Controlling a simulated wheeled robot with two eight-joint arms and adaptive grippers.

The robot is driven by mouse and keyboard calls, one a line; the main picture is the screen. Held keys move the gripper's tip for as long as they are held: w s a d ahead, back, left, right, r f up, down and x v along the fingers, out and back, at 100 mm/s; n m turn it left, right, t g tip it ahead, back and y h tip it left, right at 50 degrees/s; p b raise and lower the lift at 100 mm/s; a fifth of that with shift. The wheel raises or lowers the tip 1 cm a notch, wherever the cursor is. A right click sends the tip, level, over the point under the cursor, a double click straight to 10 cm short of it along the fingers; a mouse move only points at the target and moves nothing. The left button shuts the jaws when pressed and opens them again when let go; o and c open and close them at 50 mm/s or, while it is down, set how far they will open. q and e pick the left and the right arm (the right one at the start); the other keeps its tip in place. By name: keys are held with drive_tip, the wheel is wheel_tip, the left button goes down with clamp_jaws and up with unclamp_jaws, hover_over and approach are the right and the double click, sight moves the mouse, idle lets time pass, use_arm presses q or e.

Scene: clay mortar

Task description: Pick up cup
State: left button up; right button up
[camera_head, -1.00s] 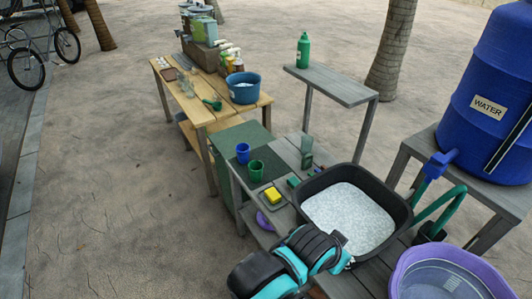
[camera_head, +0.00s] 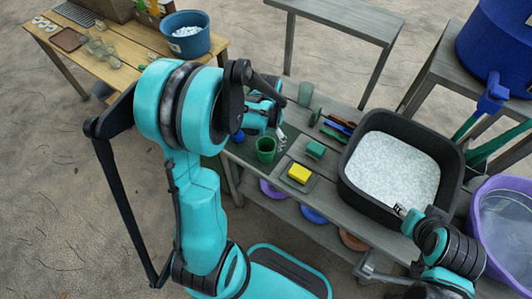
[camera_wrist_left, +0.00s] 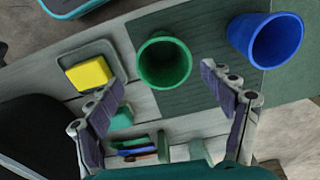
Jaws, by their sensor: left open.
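A green cup (camera_head: 266,148) stands upright on the dark green mat of the grey bench. It also shows in the left wrist view (camera_wrist_left: 164,62), between and just beyond the fingertips. A blue cup (camera_head: 238,136) is mostly hidden behind my left arm; in the left wrist view it stands right of the green cup (camera_wrist_left: 266,40). My left gripper (camera_wrist_left: 162,75) is open and empty, over the bench close to the green cup; it is partly hidden in the head view (camera_head: 281,138). My right gripper (camera_head: 400,209) is at the black basin's front rim; its jaw opening is too small to judge.
A yellow sponge (camera_head: 299,173) lies on a small tray beside the green cup. A green block (camera_head: 315,149), tools (camera_head: 338,127) and a greenish glass (camera_head: 305,94) are nearby. The black basin (camera_head: 352,190) of white material stands right. A blue tub (camera_head: 186,40) sits on the wooden table.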

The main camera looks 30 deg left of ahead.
sight(267, 144)
use_arm(q)
drive_tip(key=f, duration=0.1)
drive_tip(key=f+b, duration=0.1)
drive_tip(key=f, duration=0.2)
drive_tip(key=shift+a, duration=0.25)
wheel_tip(267, 144, down, 6)
drive_tip(key=b, duration=0.3)
drive_tip(key=shift+r, duration=0.4)
drive_tip(key=shift+c, duration=0.7)
drive_tip(key=c, duration=1.2)
